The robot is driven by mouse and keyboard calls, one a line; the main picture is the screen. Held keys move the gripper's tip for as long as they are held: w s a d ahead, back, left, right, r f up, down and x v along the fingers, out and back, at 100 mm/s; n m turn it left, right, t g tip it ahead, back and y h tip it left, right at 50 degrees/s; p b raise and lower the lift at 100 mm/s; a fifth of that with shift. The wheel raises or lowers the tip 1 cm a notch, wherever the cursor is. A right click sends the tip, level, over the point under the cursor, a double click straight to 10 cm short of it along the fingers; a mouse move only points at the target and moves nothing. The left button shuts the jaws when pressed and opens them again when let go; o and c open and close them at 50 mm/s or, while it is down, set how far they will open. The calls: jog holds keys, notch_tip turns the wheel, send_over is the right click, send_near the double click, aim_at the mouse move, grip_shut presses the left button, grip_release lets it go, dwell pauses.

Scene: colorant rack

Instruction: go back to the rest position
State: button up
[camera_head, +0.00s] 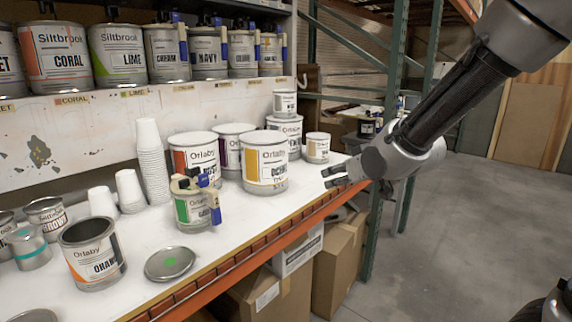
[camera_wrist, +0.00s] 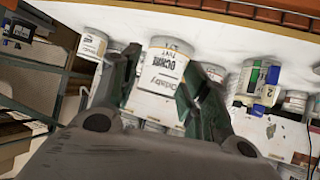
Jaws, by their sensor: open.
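My gripper (camera_head: 336,176) is at the right end of the white bench top (camera_head: 225,240), its fingers pointing left toward the cans. It is open with nothing between its fingers. The ochre Orlaby can (camera_head: 265,170) stands upright to the left of the fingertips, with a gap between. In the wrist view the same can (camera_wrist: 165,72) shows beyond and between the two fingers of my gripper (camera_wrist: 163,85). My arm reaches in from the upper right.
Paper cups (camera_head: 152,160) stand at the back. A green rack post (camera_head: 388,110) is close behind my wrist. The concrete floor (camera_head: 470,230) at right is clear.

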jog(key=s+d+r+m+g+h, duration=0.1)
jog(key=s+d+h, duration=0.15)
jog(key=d, duration=0.35)
jog(key=s+d+r+m+g+h, duration=0.1)
jog(key=s+d+r+m, duration=0.1)
jog(key=s+d, duration=0.35)
jog(key=s+d+m+g+h, duration=0.1)
jog(key=s+d+g, duration=0.1)
jog(key=s+d, duration=0.4)
jog(key=s+d+m+g+h, duration=0.1)
jog(key=s+d, duration=0.5)
jog(key=s, duration=0.6)
jog(key=shift+s+r+m+g, duration=0.25)
jog(key=shift+r+m+g, duration=0.1)
jog(key=shift+m+g, duration=0.15)
